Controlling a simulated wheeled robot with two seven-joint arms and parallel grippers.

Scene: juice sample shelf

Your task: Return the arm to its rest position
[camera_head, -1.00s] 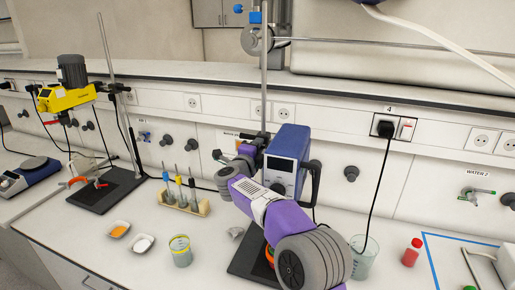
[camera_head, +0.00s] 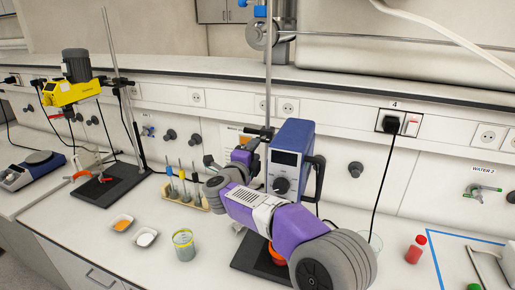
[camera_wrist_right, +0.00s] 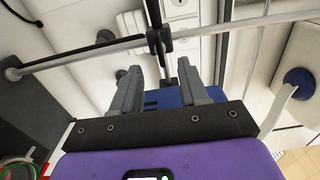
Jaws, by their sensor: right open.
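My right arm (camera_head: 300,230) comes in from the lower right, in purple and grey, and reaches up and left across the bench in front of a blue overhead stirrer (camera_head: 291,150). In the right wrist view my right gripper (camera_wrist_right: 158,85) is open, with its two grey fingers apart and nothing clearly held between them. Metal stand rods and a dark clamp (camera_wrist_right: 157,38) show beyond the fingertips. A blue body shows behind the fingers. In the head view the fingertips are hard to make out near the stand. My left gripper is not in view.
A test-tube rack (camera_head: 187,196) stands left of my arm. A beaker (camera_head: 184,245) and two small dishes, one with orange powder (camera_head: 121,224), stand on the bench. A red bottle (camera_head: 415,249) is at the right. A yellow stirrer (camera_head: 72,88) hangs at the left.

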